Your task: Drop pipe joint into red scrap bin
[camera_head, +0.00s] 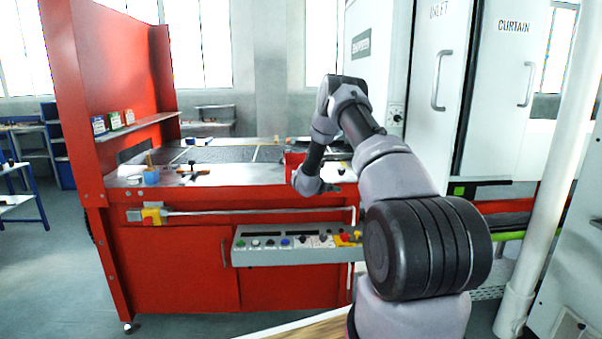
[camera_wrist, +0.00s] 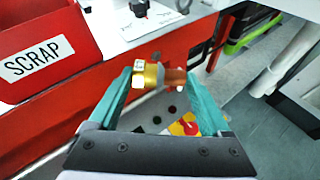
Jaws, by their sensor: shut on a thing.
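The pipe joint (camera_wrist: 150,74), brass-yellow with a copper-coloured end, sits between the teal fingers of my gripper (camera_wrist: 157,80) in the wrist view. The gripper is shut on it and holds it in front of the red machine front. The red scrap bin (camera_wrist: 75,25) with its white SCRAP label is at the upper left of the wrist view, beside and apart from the joint. In the head view the bin (camera_head: 291,161) shows as a small red patch behind my arm. The joint is hard to make out there.
A control panel (camera_head: 290,243) with several buttons juts from the red bench front. A blue cup (camera_head: 151,176) and a tool (camera_head: 193,173) lie on the bench's left. White cabinets (camera_head: 433,90) stand behind my arm at right, with a white post (camera_head: 550,170) farther right.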

